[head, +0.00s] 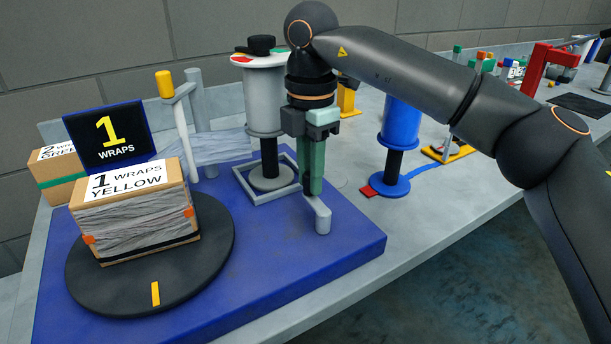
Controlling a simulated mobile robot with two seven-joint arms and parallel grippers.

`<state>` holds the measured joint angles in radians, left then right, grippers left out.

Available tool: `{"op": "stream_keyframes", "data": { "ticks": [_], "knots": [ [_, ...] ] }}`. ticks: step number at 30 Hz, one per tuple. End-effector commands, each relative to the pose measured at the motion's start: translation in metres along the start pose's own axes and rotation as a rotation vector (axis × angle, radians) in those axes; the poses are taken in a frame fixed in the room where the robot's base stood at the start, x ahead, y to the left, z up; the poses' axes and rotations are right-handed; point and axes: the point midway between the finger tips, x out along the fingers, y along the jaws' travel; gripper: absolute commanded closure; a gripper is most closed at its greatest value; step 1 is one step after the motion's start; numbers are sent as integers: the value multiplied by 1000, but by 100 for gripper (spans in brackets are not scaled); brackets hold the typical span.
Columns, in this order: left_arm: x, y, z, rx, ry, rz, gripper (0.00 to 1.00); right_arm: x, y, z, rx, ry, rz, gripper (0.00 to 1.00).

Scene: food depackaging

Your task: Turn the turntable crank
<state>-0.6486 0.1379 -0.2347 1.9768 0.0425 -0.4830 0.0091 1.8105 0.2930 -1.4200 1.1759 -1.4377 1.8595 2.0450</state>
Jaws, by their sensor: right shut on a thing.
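The turntable (215,262) is a black disc with a yellow mark, set on a blue base (345,245). A cardboard box (163,180) labelled "1 WRAPS YELLOW", with grey film around its sides, stands on it. The crank (322,217) is a grey arm at the right part of the blue base. My right gripper (312,185) points down over the crank, its green fingers shut on the crank handle, which they mostly hide. My left gripper is not in view.
A blue "1 WRAPS" sign (108,135) stands behind the box. A grey film roll (262,100) on a post stands behind my right gripper. A blue roll (400,125) is to its right, and a red frame (540,75) is farther right. Another box (60,180) is at left.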

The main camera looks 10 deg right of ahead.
Motion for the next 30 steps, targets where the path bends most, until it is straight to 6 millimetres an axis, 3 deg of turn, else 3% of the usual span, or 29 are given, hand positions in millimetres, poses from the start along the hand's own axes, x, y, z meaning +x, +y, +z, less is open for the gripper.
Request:
{"op": "stream_keyframes", "data": {
  "ticks": [21,22,30],
  "knots": [
    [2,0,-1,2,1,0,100,0,-1,4,81,1,0,100],
    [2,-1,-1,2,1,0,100,0,-1,4,81,1,0,74],
    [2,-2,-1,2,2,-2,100,0,-1,4,80,1,0,45]
  ]
}}
